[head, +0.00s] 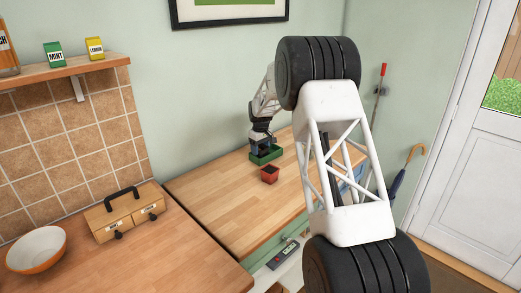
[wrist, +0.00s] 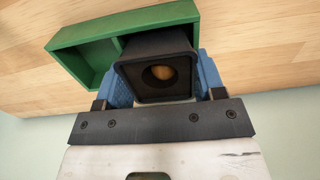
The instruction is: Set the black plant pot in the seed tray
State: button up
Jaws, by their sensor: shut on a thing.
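The black plant pot (wrist: 158,48) is square, with a round hole that shows a wood colour. My gripper (wrist: 165,82) is shut on it, with a blue finger pad on each side. The green seed tray (wrist: 82,62) lies just beyond the pot in the wrist view, with a divider and an empty compartment at left. The pot covers part of the tray's right side; whether they touch cannot be told. In the head view my gripper (head: 261,144) is at the green tray (head: 267,157) on the wooden counter, and the pot is mostly hidden there.
A small terracotta pot (head: 270,175) stands in front of the tray. A wooden drawer box (head: 122,214) and a white and orange bowl (head: 36,250) are on the left counter. The counter left of the tray (head: 215,190) is clear. A wall is close behind.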

jog(key=shift+f, duration=0.5)
jog(key=shift+f, duration=0.25)
jog(key=o, duration=0.9)
jog(key=shift+s+f, duration=0.15)
jog(key=shift+f, duration=0.15)
jog(key=shift+c, duration=0.2)
jog(key=shift+r, duration=0.1)
jog(key=shift+o, duration=0.5)
jog(key=shift+r, duration=0.6)
notch_tip(320, 180, up, 12)
jog(key=shift+r, duration=0.2)
